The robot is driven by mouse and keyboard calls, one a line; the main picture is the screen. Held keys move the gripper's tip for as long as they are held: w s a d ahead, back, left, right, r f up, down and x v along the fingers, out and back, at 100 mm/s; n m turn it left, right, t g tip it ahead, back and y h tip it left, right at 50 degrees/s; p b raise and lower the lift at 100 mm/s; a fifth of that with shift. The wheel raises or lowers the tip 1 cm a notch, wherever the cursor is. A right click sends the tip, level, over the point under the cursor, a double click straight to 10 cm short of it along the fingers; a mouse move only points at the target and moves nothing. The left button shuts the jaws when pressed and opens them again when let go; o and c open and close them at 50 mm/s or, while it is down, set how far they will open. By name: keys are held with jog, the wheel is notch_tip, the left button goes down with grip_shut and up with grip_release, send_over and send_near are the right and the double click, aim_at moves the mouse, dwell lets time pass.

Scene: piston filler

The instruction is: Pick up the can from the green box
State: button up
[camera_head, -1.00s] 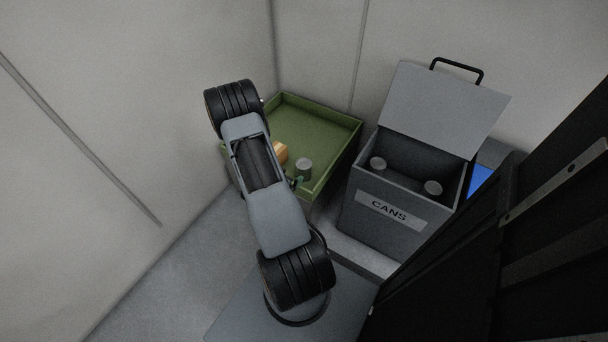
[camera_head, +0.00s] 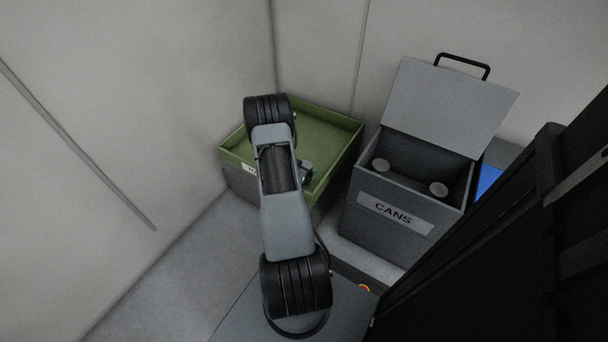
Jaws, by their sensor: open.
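The green box (camera_head: 338,128) is a shallow open tray in the back corner, partly covered by my arm. My gripper (camera_head: 307,173) shows only as a small dark and grey patch just right of my arm, over the box's right part. It is open. The can in the green box cannot be told apart clearly from the gripper in this patch. It is mostly hidden, and whether the fingers are around it or touching it cannot be seen.
A dark grey bin labelled CANS (camera_head: 395,212) stands right of the green box with its lid (camera_head: 445,105) raised. A blue surface (camera_head: 487,181) lies behind the bin. Walls close the left and back; a dark panel (camera_head: 500,240) fills the right.

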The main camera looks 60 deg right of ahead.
jog(key=shift+d+f, duration=0.15)
jog(key=shift+d, duration=0.15)
jog(key=c, duration=1)
